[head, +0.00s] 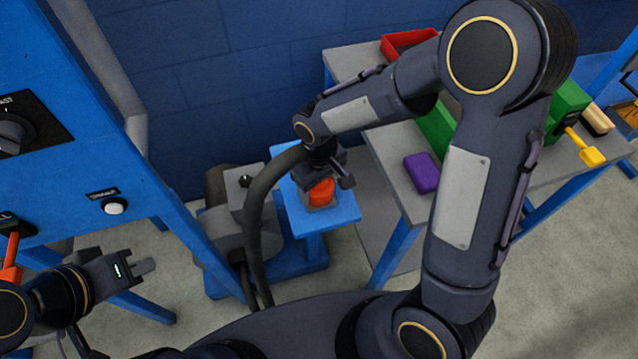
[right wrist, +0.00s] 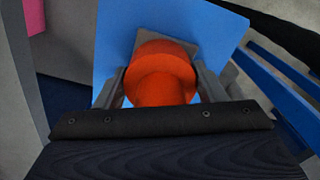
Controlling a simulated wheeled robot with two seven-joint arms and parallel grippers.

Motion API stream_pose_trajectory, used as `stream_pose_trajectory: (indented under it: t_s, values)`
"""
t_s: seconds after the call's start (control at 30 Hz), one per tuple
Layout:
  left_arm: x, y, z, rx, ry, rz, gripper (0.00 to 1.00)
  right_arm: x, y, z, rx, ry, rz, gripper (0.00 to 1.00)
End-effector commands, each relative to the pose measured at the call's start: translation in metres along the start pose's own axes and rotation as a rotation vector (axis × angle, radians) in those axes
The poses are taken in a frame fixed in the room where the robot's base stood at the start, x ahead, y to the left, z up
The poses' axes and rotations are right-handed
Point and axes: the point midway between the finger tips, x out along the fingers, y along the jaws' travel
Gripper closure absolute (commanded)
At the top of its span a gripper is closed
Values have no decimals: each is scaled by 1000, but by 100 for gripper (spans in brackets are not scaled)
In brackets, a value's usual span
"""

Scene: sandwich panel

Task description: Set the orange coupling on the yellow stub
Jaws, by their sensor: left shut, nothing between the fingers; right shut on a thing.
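The orange coupling (head: 321,191) is at the small blue stand (head: 343,213), above a grey plate on its top. My right gripper (head: 322,182) reaches down from above and is shut on the coupling. In the right wrist view the coupling (right wrist: 160,72) shows as a stepped round part between the two grey fingers (right wrist: 163,88). I cannot tell whether the coupling touches the plate. I cannot make out a yellow stub under it. My left gripper (head: 146,266) is shut and empty at the lower left, well away from the coupling.
A grey pump-like machine (head: 228,225) with a thick dark hose (head: 258,205) stands just left of the stand. A blue panel (head: 75,110) with knobs rises at the left. A table at the right holds a purple block (head: 421,172), a red tray (head: 408,42) and green items.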

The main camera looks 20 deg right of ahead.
Motion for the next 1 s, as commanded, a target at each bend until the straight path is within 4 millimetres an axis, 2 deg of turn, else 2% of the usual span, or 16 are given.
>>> stream_pose_trajectory:
  t_s: [0.27,0.3,0.5,0.8,0.87,1.0]
  values:
    - [4,-2,2,0,0,0,100,5,0,0,0,0,0,63]
    - [4,-2,2,0,0,0,100,5,0,0,0,0,0,35]
    - [3,-1,2,0,0,0,100,4,0,0,0,0,0,11]
    - [3,-1,1,0,0,0,100,1,0,0,0,1,0,11]
    - [2,-1,1,0,0,0,100,-4,0,0,0,1,0,11]
    - [1,0,0,0,0,0,100,-28,0,-1,1,6,0,11]
